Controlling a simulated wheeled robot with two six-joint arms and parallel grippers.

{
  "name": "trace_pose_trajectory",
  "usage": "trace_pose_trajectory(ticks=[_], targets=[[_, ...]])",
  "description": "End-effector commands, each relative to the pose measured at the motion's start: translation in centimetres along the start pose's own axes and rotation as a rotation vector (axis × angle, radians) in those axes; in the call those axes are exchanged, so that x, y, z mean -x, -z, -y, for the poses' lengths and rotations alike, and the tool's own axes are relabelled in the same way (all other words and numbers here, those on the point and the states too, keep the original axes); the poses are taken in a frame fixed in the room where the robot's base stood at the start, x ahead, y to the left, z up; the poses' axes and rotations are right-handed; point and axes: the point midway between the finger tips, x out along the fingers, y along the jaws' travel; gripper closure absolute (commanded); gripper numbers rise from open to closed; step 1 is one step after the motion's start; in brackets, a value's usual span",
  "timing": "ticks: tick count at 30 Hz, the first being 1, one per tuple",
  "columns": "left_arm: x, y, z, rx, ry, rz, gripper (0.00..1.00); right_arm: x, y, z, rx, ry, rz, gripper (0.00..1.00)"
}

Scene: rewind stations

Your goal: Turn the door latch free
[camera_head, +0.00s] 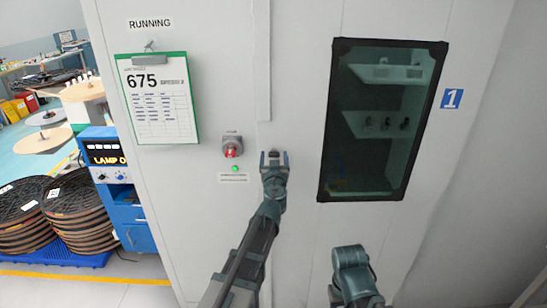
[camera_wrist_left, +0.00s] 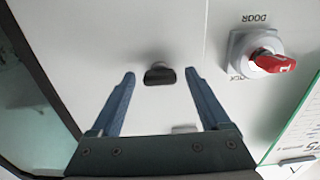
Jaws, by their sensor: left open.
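A small dark latch knob (camera_wrist_left: 160,74) sticks out of the pale cabinet face in the left wrist view, between and just beyond the fingertips. My left gripper (camera_head: 273,154) is open in front of it; the fingers (camera_wrist_left: 160,75) stand apart on either side, not visibly touching it. In the head view the gripper mostly hides the knob. A red turn switch (camera_head: 231,148) on a grey base sits left of the gripper; the left wrist view shows it (camera_wrist_left: 272,63) at upper right, with lettering reading DOOR and partly LOCK. No right gripper fingers show.
A dark-framed window (camera_head: 382,120) is right of the gripper. A green lamp (camera_head: 235,169) sits below the red switch. A clipboard (camera_head: 158,98) hangs at upper left. My right arm link (camera_head: 352,265) stands low, right of the left arm. Stacked reels (camera_head: 80,205) stand far left.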

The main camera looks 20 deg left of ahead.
Motion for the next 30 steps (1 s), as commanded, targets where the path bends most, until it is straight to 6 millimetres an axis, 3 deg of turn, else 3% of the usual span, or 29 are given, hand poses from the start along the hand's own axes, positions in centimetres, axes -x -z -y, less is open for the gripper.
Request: trace_pose_trajectory(ticks=[3, 16, 30], targets=[[0.04, 0.0, 0.02, 0.0, 0.0, 0.0, 0.2, 0.0, 0.0, 0.0, 0.0, 0.0, 0.0, 0.46], [0.06, 0.0, 0.02, 0.0, 0.0, 0.0, 0.97, 0.0, 0.0, 0.0, 0.0, 0.0, 0.0, 0.46], [0.06, 0.0, -0.01, -0.117, 0.0, 0.0, 1.0, -0.01, 0.0, 0.0, 0.0, 0.0, 0.0, 0.46]])
